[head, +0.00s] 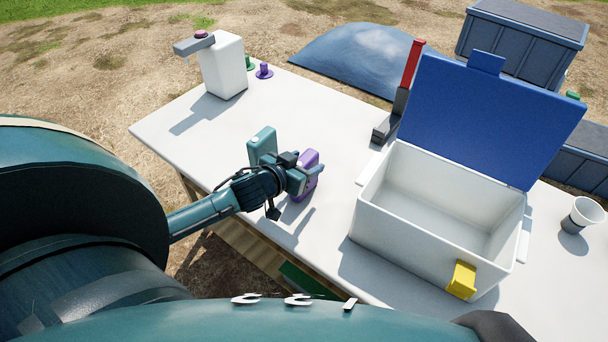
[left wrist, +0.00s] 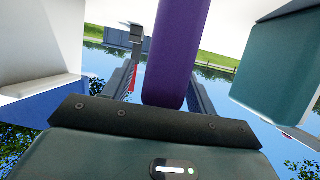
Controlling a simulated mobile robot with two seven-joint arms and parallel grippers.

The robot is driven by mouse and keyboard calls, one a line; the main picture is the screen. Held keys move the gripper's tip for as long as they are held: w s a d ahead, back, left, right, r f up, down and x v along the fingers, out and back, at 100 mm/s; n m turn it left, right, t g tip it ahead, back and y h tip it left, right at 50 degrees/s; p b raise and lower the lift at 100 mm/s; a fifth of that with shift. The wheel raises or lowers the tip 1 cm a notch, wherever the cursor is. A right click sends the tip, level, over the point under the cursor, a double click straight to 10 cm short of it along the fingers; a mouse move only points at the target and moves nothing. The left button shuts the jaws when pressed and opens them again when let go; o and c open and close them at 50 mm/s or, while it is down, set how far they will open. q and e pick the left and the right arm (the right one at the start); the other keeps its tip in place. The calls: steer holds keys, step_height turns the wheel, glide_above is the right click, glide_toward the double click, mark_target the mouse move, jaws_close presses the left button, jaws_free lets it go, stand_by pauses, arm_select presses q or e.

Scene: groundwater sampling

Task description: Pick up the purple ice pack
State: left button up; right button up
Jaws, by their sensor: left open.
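The purple ice pack (head: 310,158) stands upright on the white table, partly hidden behind my left gripper (head: 309,175) in the head view. In the left wrist view the purple ice pack (left wrist: 172,55) shows between my gripper's two fingers. The jaws are open around it; I cannot tell whether either finger touches it. A teal ice pack (head: 262,143) stands just left of it, and the teal pack (left wrist: 278,65) also shows at the right of the left wrist view. My right gripper is not in view.
An open white cooler (head: 385,222) with a raised blue lid (head: 480,115) and yellow latch (head: 462,280) stands to the right. A red-handled tool (head: 411,65) is behind it. A white dispenser (head: 222,65) stands at the far left, a cup (head: 582,214) at the far right.

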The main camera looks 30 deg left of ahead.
arm_select(q)
steer(key=shift+w, duration=0.1)
jaws_close()
stand_by(0.6)
